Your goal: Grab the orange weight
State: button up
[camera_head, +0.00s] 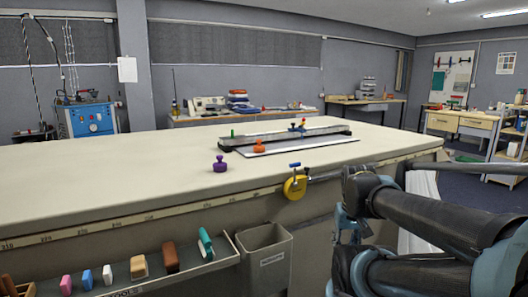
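The orange weight (259,146) is a small knobbed piece. It stands upright on the cream cloth table (110,178), near the left end of a long metal bar and beside a white strip. A similar purple weight (220,164) stands alone, nearer the front and to the left. My dark arm with teal joints reaches in from the right, at the table's front right side and apart from the orange weight. I cannot make out my gripper's fingers in this view.
The metal bar (290,134) carries a small green piece (232,133) and colored parts (298,125). A yellow round tool with a blue handle (295,184) hangs at the front edge. Below are a grey bin (265,262) and a tool tray (190,268). The left tabletop is clear.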

aim_at(258, 148)
jog(key=u, duration=0.05)
jog(key=k, duration=1)
jog(key=u, duration=0.45)
jog(key=i, duration=0.95)
